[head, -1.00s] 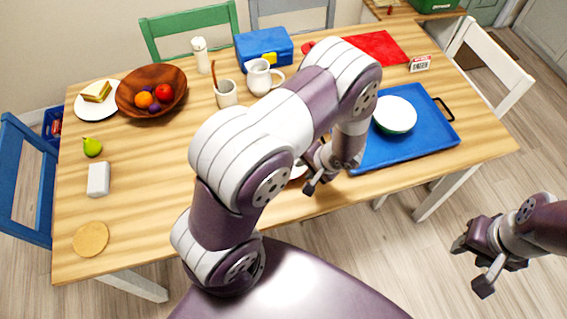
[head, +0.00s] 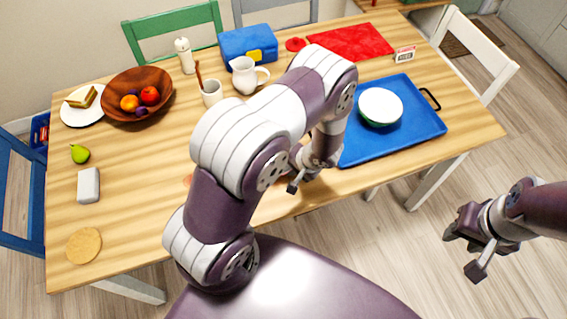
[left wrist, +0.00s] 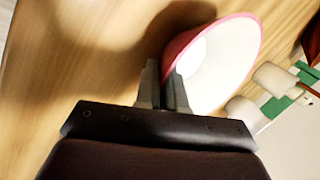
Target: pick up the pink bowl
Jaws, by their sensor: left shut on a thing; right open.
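The pink bowl (left wrist: 214,62) has a pink rim and outside and a pale inside. It shows in the left wrist view, right of the fingers. My left gripper (left wrist: 163,85) is shut on the bowl's wall near its edge. A dark shadow lies on the wood beside the bowl; its exact height over the table is hard to tell. In the head view my left gripper (head: 305,178) is near the table's front edge, and my arm hides most or all of the bowl. My right gripper (head: 462,246) is open and empty, off the table at the right.
A blue tray (head: 425,118) with a white-and-green bowl (head: 381,106) lies right of my left gripper. Behind my arm stand a cup (head: 212,98), a white jug (head: 245,78) and a blue lunchbox (head: 248,45).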

